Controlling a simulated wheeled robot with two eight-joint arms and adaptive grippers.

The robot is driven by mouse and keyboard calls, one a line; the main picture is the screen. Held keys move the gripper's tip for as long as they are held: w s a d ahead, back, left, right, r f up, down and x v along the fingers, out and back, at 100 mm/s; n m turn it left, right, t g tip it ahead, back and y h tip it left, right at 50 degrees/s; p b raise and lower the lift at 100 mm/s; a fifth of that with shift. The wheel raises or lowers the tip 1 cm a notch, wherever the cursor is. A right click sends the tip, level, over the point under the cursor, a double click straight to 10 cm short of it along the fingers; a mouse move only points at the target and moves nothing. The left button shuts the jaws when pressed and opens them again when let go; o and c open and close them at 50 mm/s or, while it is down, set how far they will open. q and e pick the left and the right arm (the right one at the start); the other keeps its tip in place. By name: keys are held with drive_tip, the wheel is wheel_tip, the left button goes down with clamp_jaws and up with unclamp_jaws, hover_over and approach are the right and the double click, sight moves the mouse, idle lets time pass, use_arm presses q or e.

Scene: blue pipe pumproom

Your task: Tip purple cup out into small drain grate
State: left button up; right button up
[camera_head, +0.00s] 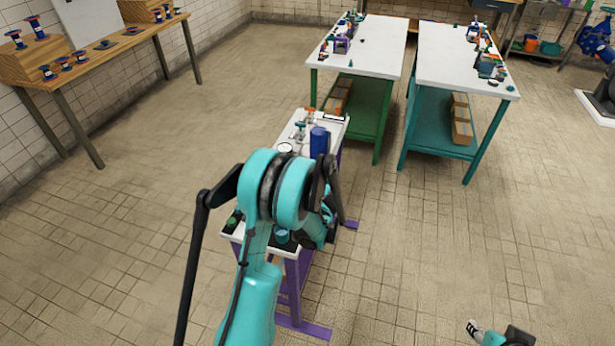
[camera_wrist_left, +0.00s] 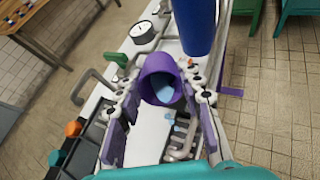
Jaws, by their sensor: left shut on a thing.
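The purple cup (camera_wrist_left: 158,75) is between the fingers of my left gripper (camera_wrist_left: 162,98) in the left wrist view. The gripper is shut on it. The cup's mouth faces the camera, and light blue contents show inside. Pale blue bits also show just below the cup, over the white bench top. In the head view my left arm hides the cup and most of the gripper. I cannot clearly make out the small drain grate in either view. Part of my right gripper (camera_head: 481,333) shows at the bottom right of the head view; its fingers are too small to judge.
A narrow white bench (camera_head: 297,129) with purple legs stands under my left arm. A tall blue cylinder (camera_head: 319,143) and a round gauge (camera_wrist_left: 142,32) stand just beyond the cup. Metal pipework (camera_wrist_left: 182,148) is close below it. Open tiled floor lies to the right.

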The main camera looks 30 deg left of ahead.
use_arm(q)
drive_tip(key=shift+s+d+f+t+y+b, duration=0.15)
drive_tip(key=shift+f+t+y+b, duration=0.35)
drive_tip(key=shift+b, duration=1.45)
drive_tip(key=shift+s+d+f+t+y+b, duration=0.15)
drive_tip(key=shift+t+y+b, duration=0.65)
drive_tip(key=shift+b, duration=1.1)
drive_tip(key=shift+w+d+r, duration=0.1)
drive_tip(key=shift+w, duration=0.05)
